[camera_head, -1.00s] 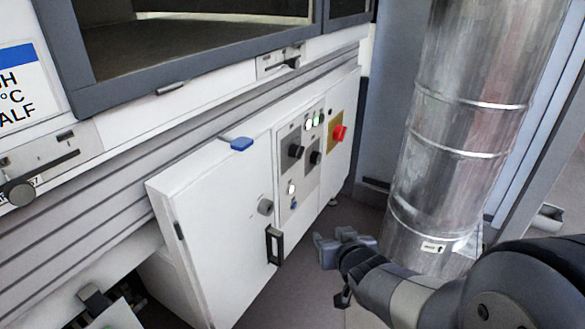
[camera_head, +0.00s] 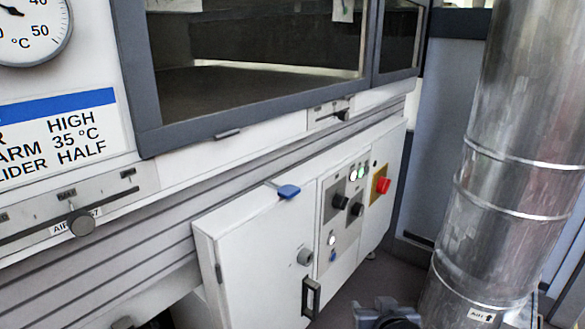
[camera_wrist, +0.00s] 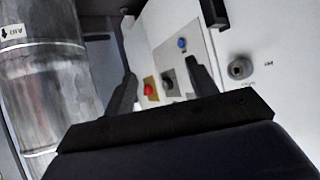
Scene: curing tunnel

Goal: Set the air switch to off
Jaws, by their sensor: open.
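The control panel (camera_head: 345,215) is on the front of a white cabinet under the window. It carries two black rotary knobs, an upper left one (camera_head: 338,201) and a lower right one (camera_head: 357,209), with lit buttons (camera_head: 358,172) above. Their labels are too small to read, so I cannot tell which is the air switch. My gripper (camera_head: 386,308) is at the bottom edge of the head view, in front of the cabinet and apart from it. In the wrist view its two fingers (camera_wrist: 161,70) are spread and empty, with part of the panel (camera_wrist: 176,65) beyond them.
A red mushroom button (camera_head: 382,186) sits on a yellow plate right of the panel. The cabinet door has a grey round knob (camera_head: 304,257) and a black handle (camera_head: 311,298). A thick metal duct (camera_head: 510,170) stands at the right.

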